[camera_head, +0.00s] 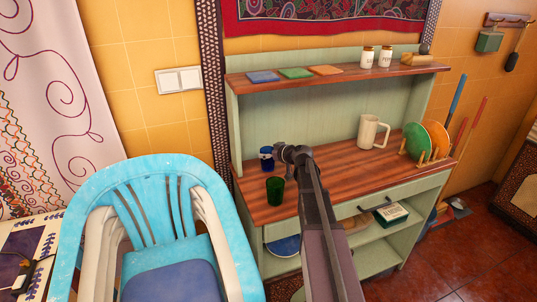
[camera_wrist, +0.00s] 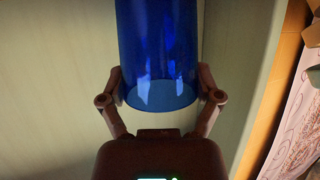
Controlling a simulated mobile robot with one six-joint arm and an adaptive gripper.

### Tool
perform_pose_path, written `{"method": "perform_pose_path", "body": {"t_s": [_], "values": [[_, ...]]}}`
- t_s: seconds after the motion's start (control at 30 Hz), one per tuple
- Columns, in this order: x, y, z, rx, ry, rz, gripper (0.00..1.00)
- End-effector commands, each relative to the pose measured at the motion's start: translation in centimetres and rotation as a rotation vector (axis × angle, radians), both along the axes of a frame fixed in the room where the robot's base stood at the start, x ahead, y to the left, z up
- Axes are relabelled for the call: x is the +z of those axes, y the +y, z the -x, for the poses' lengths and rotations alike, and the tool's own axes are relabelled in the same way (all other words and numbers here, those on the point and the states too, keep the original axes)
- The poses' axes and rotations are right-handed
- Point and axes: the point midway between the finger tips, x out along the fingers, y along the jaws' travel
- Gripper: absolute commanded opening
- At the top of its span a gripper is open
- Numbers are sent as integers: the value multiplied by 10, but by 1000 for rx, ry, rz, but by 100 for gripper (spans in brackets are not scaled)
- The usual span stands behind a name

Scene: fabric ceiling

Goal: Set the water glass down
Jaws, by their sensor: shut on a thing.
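A blue glass (camera_head: 266,160) is at my gripper (camera_head: 278,155), over the back left part of the wooden counter (camera_head: 335,180) in the head view. In the wrist view the blue glass (camera_wrist: 157,45) stands between the two fingers of my gripper (camera_wrist: 161,78), which is shut on its sides. A pale band shows at its near end. I cannot tell whether its base touches the counter. A dark green glass (camera_head: 275,191) stands upright on the counter, just in front of the blue one.
A cream mug (camera_head: 370,131) and a rack with green and orange plates (camera_head: 424,142) stand on the right of the counter. The upper shelf holds flat coloured tiles (camera_head: 296,73) and two jars (camera_head: 367,57). A blue chair (camera_head: 165,210) stands at the left. Mid-counter is clear.

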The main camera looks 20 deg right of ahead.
Motion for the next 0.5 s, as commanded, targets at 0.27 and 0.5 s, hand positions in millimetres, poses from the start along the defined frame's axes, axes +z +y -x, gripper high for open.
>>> {"method": "perform_pose_path", "body": {"t_s": [0.27,0.5], "values": [[-3,0,0,0,0,0,100],[-3,-1,0,-1,0,0,100]]}}
